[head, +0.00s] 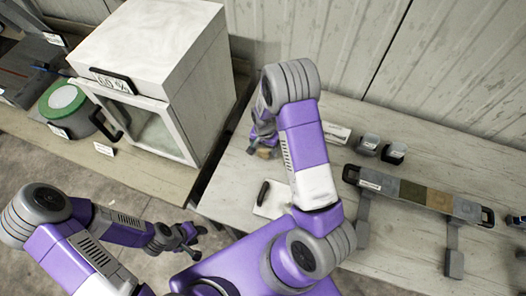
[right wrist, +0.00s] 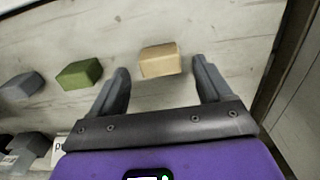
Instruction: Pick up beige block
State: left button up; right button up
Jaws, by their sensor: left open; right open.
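The beige block (right wrist: 160,60) lies on the pale wooden tabletop in the right wrist view, just beyond the fingertips and roughly between their lines. My right gripper (right wrist: 160,72) is open and empty, with a finger to either side. In the head view the right gripper (head: 262,140) is over the table close to the white cabinet, and a small part of the beige block (head: 265,153) shows by it, partly hidden by the arm. My left gripper (head: 188,236) is open and empty, low at left, in front of the table.
A green block (right wrist: 80,74) and a grey block (right wrist: 22,86) lie left of the beige one. A white cabinet (head: 150,60) stands left of the right arm. A dark tool (head: 264,193) lies in front.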

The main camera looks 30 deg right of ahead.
jog(key=shift+f, duration=1.45)
jog(key=c, duration=1)
